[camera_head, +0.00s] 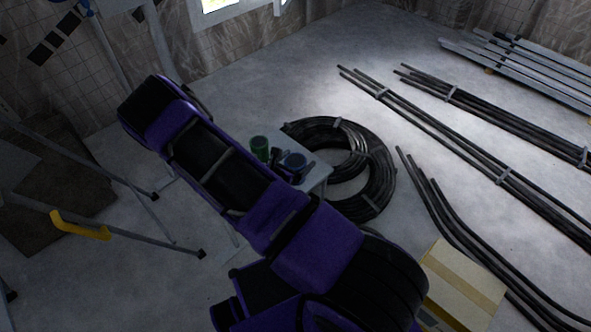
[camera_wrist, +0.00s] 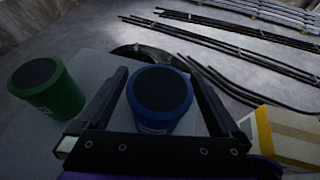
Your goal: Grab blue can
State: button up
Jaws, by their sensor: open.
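The blue can (camera_wrist: 160,97) stands upright with a dark top, on the corner of a small light table (camera_wrist: 93,72). In the wrist view my gripper (camera_wrist: 158,85) is open, with one finger on each side of the blue can. I cannot tell whether either finger touches it. In the head view the blue can (camera_head: 294,162) shows near the table's right end, partly hidden by my gripper. A green can (camera_wrist: 47,90) stands on the same table to the left, outside the fingers. It also shows in the head view (camera_head: 260,147).
A coil of black cable (camera_head: 377,180) lies on the floor behind and right of the table. Bundles of dark pipes (camera_head: 455,133) lie farther right. A cardboard box (camera_head: 462,285) sits at the lower right. Tripod-like legs (camera_head: 150,235) stand at the left.

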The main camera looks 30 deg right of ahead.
jog(key=shift+x, duration=0.95)
jog(key=shift+c, duration=0.3)
jog(key=shift+r, duration=0.1)
jog(key=c, duration=1.4)
